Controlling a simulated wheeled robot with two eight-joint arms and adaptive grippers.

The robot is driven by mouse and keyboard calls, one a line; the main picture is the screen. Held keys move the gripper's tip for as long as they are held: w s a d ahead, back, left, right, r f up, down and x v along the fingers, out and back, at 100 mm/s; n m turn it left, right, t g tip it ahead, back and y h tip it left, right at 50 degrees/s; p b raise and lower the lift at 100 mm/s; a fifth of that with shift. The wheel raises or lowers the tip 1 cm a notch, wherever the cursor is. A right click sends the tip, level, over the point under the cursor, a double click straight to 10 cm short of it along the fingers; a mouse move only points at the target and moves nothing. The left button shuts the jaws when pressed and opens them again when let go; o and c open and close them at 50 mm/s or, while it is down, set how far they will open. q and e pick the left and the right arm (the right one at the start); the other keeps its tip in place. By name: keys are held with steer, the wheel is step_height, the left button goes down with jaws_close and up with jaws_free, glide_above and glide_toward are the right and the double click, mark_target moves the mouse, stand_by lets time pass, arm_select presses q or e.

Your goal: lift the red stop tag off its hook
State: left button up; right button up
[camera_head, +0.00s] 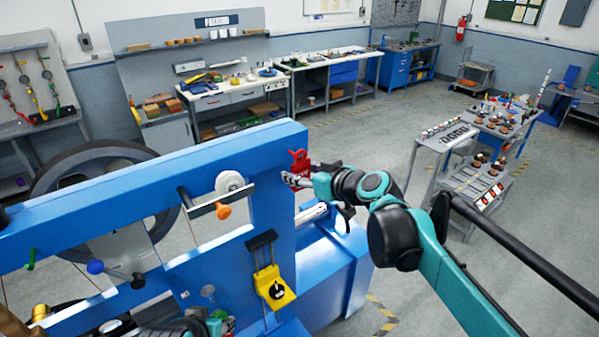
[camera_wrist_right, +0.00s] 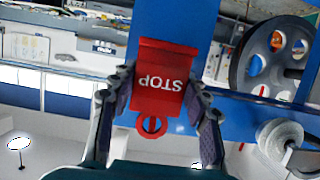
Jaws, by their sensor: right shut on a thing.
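The red stop tag (camera_head: 299,158) is at the right end of the blue machine frame (camera_head: 150,187) in the head view. In the right wrist view the tag (camera_wrist_right: 160,83) shows its word STOP upside down, with a round red ring at its lower end. My right gripper (camera_head: 297,180) is shut on the tag, with one finger at each side of it in the wrist view (camera_wrist_right: 158,98). I cannot make out the hook, or whether the tag still touches it. My left gripper (camera_head: 222,322) shows only partly at the bottom edge, low by the machine.
A white roller (camera_head: 229,182), an orange knob (camera_head: 223,211) and a yellow bracket (camera_head: 273,287) are on the machine left of the tag. A large dark wheel (camera_head: 50,190) is behind the frame. Open floor (camera_head: 385,140) lies behind my right arm.

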steer(key=shift+s+d+r, duration=0.1)
steer(key=shift+d+r, duration=0.05)
steer(key=shift+v, duration=1)
steer(key=shift+s+f, duration=0.15)
steer(key=shift+f, duration=0.1)
arm_select(q)
steer(key=shift+s+d+r, duration=0.15)
steer(key=shift+s+r, duration=0.1)
steer(key=shift+r, duration=0.1)
arm_select(e)
steer(key=shift+s+d+r, duration=0.1)
steer(key=shift+s+d, duration=0.15)
steer(key=shift+s, duration=0.15)
arm_select(q)
steer(key=shift+w, duration=0.15)
steer(key=shift+r+p, duration=0.15)
steer(key=shift+p, duration=0.25)
arm_select(e)
steer(key=shift+s+d, duration=0.55)
steer(key=shift+s, duration=0.1)
arm_select(q)
steer(key=shift+r, duration=0.2)
arm_select(e)
steer(key=shift+s+d, duration=0.5)
steer(key=shift+s, duration=0.2)
